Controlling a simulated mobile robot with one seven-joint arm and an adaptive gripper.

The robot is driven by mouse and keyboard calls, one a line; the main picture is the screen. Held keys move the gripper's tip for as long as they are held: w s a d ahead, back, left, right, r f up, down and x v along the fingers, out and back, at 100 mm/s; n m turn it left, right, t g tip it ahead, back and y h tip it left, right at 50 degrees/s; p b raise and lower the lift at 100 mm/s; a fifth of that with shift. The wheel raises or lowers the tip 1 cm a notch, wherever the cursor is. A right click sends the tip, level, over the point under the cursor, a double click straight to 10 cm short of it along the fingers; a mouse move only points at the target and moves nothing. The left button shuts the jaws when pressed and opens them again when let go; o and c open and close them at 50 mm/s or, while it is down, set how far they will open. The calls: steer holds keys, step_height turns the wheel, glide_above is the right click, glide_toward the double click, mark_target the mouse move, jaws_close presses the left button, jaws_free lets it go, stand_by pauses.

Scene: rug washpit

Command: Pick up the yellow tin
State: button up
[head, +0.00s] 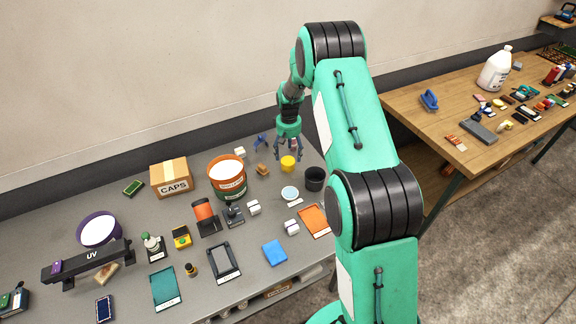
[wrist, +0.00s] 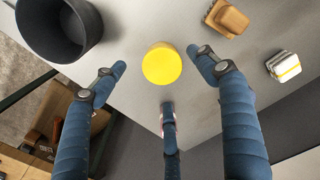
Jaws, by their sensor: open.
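The yellow tin (head: 288,163) stands on the grey bench near its back right, below my gripper. In the wrist view the yellow tin (wrist: 162,64) shows its round yellow top, just beyond the fingertips and between the two side fingers. My gripper (head: 288,152) points down above the tin. In the wrist view my gripper (wrist: 160,85) has three blue fingers spread apart with nothing between them. The fingers do not touch the tin as far as I can see.
A black cup (head: 314,178) stands to the right of the tin, and a tan block (head: 262,169) lies to its left. A white dish (head: 290,194) is in front. A large bucket (head: 228,178) and a CAPS box (head: 171,178) stand farther left.

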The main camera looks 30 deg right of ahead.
mark_target(288, 161)
steer(key=shift+f, duration=0.75)
steer(key=shift+f, duration=0.1)
steer(key=shift+f, duration=2.5)
steer(key=c, duration=1.3)
